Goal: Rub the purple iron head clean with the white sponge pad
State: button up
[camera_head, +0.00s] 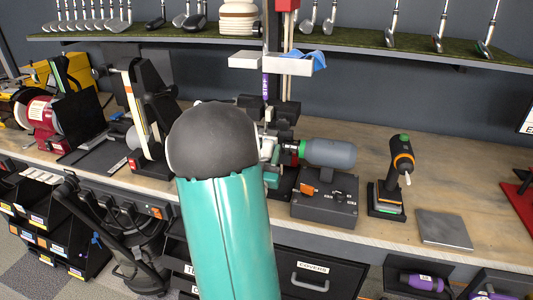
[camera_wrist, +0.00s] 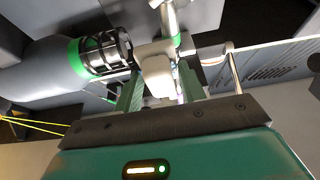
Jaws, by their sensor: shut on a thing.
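My gripper (camera_wrist: 160,92) is shut on a pale white block, which looks like the white sponge pad (camera_wrist: 158,76), held between its two green fingers. A metal shaft (camera_wrist: 169,18) comes down just beyond the pad. A thin purple sliver (camera_wrist: 180,92) shows beside the right finger; it may be the purple iron head, mostly hidden by the pad and finger. I cannot tell whether the pad touches it. In the head view my arm covers much of this spot, and only a bit of my gripper (camera_head: 272,178) shows. An upright purple grip (camera_head: 266,86) stands above there.
A grey motor with a green ring (camera_head: 328,152) stands close right of my gripper. A belt sander (camera_head: 145,115) stands left. A white tray with a blue cloth (camera_head: 302,65) is above.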

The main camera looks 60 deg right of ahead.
jog(key=shift+d, duration=0.45)
jog(key=shift+w, duration=0.15)
jog(key=w, duration=0.3)
jog(key=shift+w+a, duration=0.3)
jog(key=shift+w, duration=0.05)
jog(key=shift+s+d, duration=0.25)
jog(key=shift+s, duration=0.8)
jog(key=shift+s+d, duration=0.2)
jog(key=shift+s, duration=0.8)
jog(key=shift+s+a, duration=0.2)
jog(key=shift+a, duration=1.3)
jog(key=shift+s+a, duration=0.15)
jog(key=shift+a, duration=1.35)
